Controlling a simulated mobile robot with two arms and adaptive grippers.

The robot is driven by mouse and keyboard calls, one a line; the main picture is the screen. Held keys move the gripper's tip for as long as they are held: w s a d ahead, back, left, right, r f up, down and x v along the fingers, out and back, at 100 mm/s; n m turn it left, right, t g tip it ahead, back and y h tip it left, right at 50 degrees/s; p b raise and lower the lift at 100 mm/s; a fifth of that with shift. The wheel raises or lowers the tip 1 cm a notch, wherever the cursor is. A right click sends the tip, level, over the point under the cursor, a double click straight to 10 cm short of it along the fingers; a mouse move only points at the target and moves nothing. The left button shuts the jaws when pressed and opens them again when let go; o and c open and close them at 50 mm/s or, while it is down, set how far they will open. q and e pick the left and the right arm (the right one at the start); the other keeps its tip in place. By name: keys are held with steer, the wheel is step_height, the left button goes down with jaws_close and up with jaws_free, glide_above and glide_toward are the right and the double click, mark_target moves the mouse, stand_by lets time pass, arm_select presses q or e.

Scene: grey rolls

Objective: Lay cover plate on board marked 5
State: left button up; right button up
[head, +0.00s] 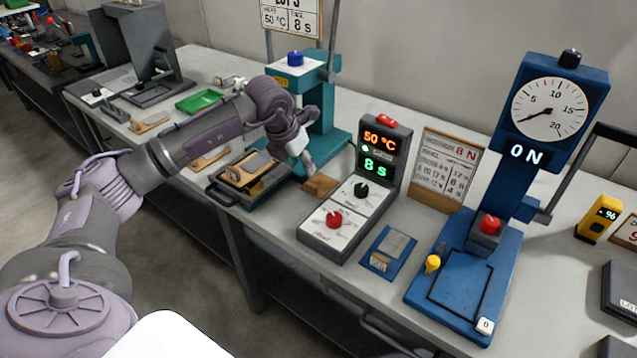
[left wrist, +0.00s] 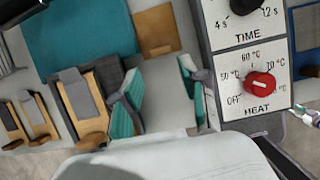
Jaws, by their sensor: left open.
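My left gripper (head: 305,168) is open and empty above the bench, in front of the teal press. In the left wrist view its two teal fingers (left wrist: 158,95) stand apart with bare grey bench between them. A small wooden piece (head: 320,186) lies just beyond the fingertips, left of the control box; it also shows in the left wrist view (left wrist: 155,25). A wooden board with a grey strip (head: 248,166) sits on the dark tray of the press, and also shows in the left wrist view (left wrist: 78,98). I cannot read a 5 on any board, nor tell which piece is the cover plate.
The control box (head: 340,222) with red and black knobs stands right of the gripper. The teal press (head: 318,105) stands behind it. A blue pad (head: 388,252) and blue dial press (head: 460,285) are further right. More boards (head: 150,122) and a green tray (head: 200,100) lie left.

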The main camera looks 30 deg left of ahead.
mark_target(311, 184)
arm_select(q)
steer(key=x, duration=0.4)
steer(key=shift+d+f, duration=0.1)
steer(key=shift+w+f, duration=0.15)
steer(key=shift+p+x, duration=0.45)
steer(key=shift+x, duration=0.4)
steer(key=x, duration=0.2)
steer(key=shift+f, duration=0.3)
steer(key=shift+w+f, duration=0.2)
steer(key=shift+f, duration=0.15)
steer(key=c, duration=0.7)
arm_select(e)
steer(key=shift+s+a+r, duration=0.15)
steer(key=shift+a+r, duration=0.05)
steer(key=shift+r, duration=0.45)
